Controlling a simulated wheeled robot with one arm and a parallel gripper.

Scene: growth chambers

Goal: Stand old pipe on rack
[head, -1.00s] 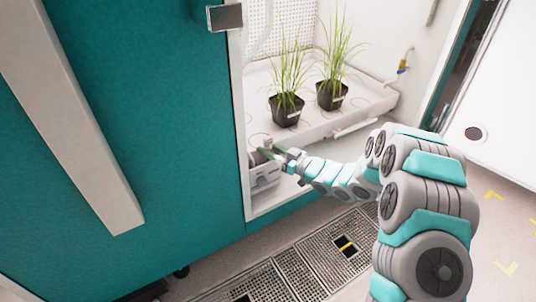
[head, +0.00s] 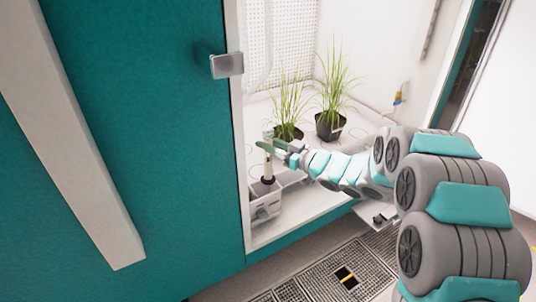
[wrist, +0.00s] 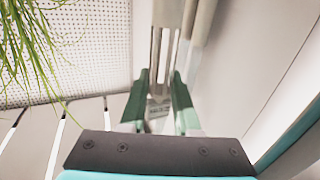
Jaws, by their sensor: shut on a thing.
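My gripper (head: 272,147) is inside the open chamber, in front of the plants, and is shut on the old pipe (head: 268,166). The pipe is pale with a dark lower part and hangs upright below the fingers. Its lower end is at a light grey open box (head: 265,210); I cannot tell whether it is inside or just above it. In the wrist view the green fingers (wrist: 160,98) close around a pale, blurred piece with a small label. I cannot make out a separate rack for certain.
Two potted grass plants (head: 331,126) stand on the white chamber tray behind my gripper. The teal door (head: 130,130) with its handle (head: 227,65) is close on the left. A perforated wall (wrist: 85,50) is at the back. A floor grating (head: 330,280) lies in front.

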